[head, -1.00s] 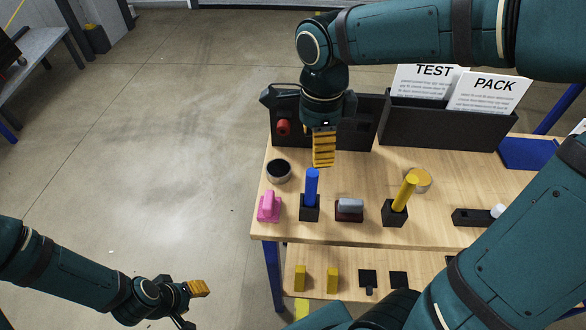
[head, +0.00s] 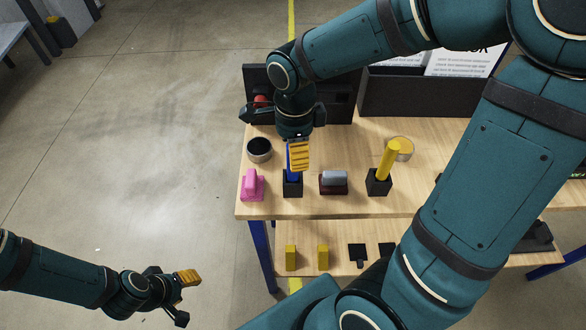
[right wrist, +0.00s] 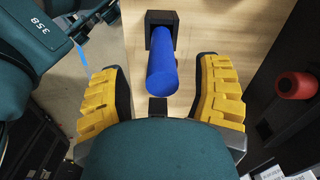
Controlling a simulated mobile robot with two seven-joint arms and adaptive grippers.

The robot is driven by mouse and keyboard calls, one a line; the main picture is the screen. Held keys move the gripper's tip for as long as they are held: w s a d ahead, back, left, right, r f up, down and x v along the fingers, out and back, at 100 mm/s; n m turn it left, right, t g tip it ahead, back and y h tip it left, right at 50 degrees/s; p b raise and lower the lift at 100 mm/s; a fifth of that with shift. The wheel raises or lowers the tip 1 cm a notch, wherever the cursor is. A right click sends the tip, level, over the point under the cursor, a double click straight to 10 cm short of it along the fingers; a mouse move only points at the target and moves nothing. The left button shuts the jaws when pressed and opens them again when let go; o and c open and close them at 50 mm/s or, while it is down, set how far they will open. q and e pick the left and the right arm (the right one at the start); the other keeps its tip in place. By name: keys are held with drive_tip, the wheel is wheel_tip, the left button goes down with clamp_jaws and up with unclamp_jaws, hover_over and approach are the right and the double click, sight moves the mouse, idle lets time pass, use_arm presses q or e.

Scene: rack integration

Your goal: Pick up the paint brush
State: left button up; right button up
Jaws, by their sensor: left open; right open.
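A blue upright handle in a black square block (head: 292,188) stands near the table's front edge; a tilted yellow handle (head: 388,160) stands in a similar block to its right. I cannot tell from looks alone which is the paint brush. My right gripper (head: 299,155) is open over the blue handle and hides most of it. In the right wrist view, the blue handle (right wrist: 173,65) stands between my two yellow-padded fingers, with gaps on both sides. My left gripper (head: 184,298) is open and empty over the floor, left of the table.
A pink item (head: 253,186) and a grey-topped dark red block (head: 333,182) flank the blue handle. A round dark cup (head: 259,149) stands behind. Black bins (head: 420,95) line the back. The lower shelf (head: 335,262) holds yellow blocks and black pieces.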

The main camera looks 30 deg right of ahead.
drive_tip(key=shift+w+f, duration=0.1)
drive_tip(key=shift+f, duration=1.5)
clamp_jaws()
